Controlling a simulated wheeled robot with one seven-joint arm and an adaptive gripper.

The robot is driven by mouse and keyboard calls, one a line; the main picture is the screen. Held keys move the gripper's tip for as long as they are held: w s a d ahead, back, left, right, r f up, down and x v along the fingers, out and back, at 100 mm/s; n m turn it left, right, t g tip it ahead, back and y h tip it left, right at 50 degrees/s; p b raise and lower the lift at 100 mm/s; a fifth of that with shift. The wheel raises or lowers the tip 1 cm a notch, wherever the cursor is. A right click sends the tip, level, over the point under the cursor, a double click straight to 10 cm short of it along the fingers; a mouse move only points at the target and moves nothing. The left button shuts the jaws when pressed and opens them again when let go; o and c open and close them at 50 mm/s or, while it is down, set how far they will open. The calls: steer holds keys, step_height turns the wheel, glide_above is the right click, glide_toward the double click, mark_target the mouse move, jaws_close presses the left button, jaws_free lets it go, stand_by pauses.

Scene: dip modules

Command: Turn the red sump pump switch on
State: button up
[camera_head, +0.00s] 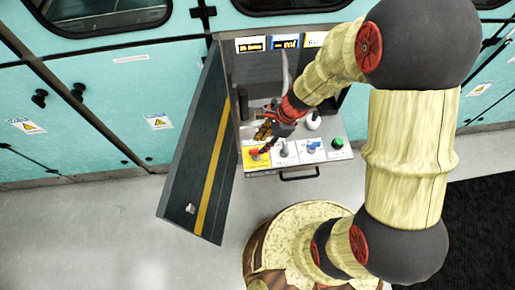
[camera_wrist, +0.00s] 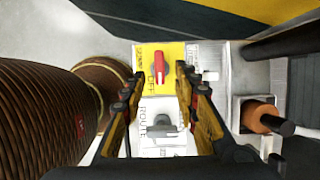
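The red switch (camera_head: 254,153) sits on a yellow plate (camera_head: 262,161) at the left end of a control panel. In the wrist view the red switch (camera_wrist: 162,68) is a small knob on the yellow plate (camera_wrist: 146,55), with the word OFF beside it. My gripper (camera_head: 266,138) is over the left part of the panel. In the wrist view my gripper (camera_wrist: 158,76) is open, a finger on each side, with the red switch in line between the tips. I cannot tell how far above the switch the tips are. Nothing is held.
A grey switch (camera_wrist: 161,124) labelled ROUTE is close to the red one. A blue switch (camera_head: 313,147), a green button (camera_head: 337,143) and a white knob (camera_head: 312,121) are further right. An open cabinet door (camera_head: 195,155) with a yellow stripe stands left of the panel.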

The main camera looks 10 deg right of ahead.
mark_target(257, 150)
steer(key=b+x, duration=0.2)
steer(key=x, duration=0.3)
steer(key=c, duration=0.3)
steer(key=c, duration=0.4)
jaws_close()
